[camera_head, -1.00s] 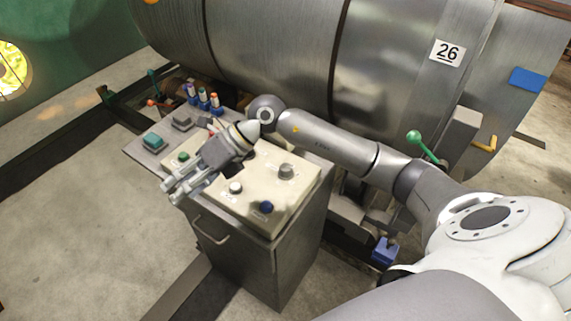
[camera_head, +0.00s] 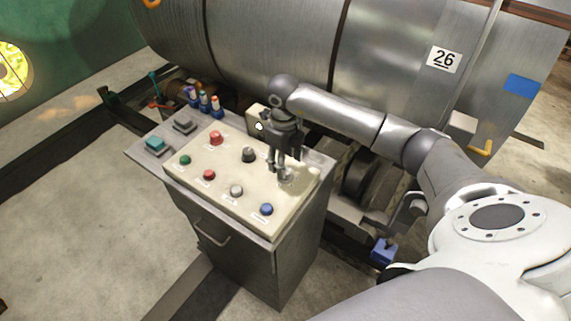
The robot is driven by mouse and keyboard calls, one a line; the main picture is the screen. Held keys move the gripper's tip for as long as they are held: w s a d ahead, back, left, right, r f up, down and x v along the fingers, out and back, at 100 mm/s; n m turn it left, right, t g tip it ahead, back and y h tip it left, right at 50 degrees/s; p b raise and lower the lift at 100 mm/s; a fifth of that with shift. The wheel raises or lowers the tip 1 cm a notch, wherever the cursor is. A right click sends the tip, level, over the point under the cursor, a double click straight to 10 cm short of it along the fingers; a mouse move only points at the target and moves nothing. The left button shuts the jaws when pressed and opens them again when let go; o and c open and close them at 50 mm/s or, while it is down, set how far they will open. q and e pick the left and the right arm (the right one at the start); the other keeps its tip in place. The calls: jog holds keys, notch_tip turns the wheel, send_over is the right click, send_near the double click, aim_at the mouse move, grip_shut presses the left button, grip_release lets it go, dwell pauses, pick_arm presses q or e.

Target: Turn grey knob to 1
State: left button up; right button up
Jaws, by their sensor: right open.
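The grey knob (camera_head: 287,173) sits at the right back part of the cream control panel (camera_head: 214,171). It is mostly hidden by my right gripper (camera_head: 279,172), which points down with its fingers at the knob. The right gripper is open. I cannot tell whether the fingers touch the knob or stand around it. The knob's marks, including the 1, are too small or hidden to read. My left gripper is not in view.
The panel also carries a dark knob (camera_head: 249,155), a pale knob (camera_head: 236,190), a blue knob (camera_head: 266,209), red knobs (camera_head: 215,138) and a green one (camera_head: 185,160). A large metal cylinder (camera_head: 400,60) rises behind the cabinet. The floor at left is clear.

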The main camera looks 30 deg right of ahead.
jog(key=shift+f+p, duration=0.3)
jog(key=shift+f, duration=1.6)
jog(key=c, duration=1)
jog(key=shift+w+f+n+b, duration=0.1)
jog(key=shift+n+b, duration=0.6)
jog(key=shift+b, duration=0.2)
jog(key=n+b, duration=0.6)
jog(key=shift+c, duration=0.2)
jog(key=shift+d+n+b, duration=0.1)
jog(key=shift+n+b, duration=1.85)
jog(key=shift+n, duration=0.35)
jog(key=shift+r, duration=0.2)
jog(key=o, duration=1)
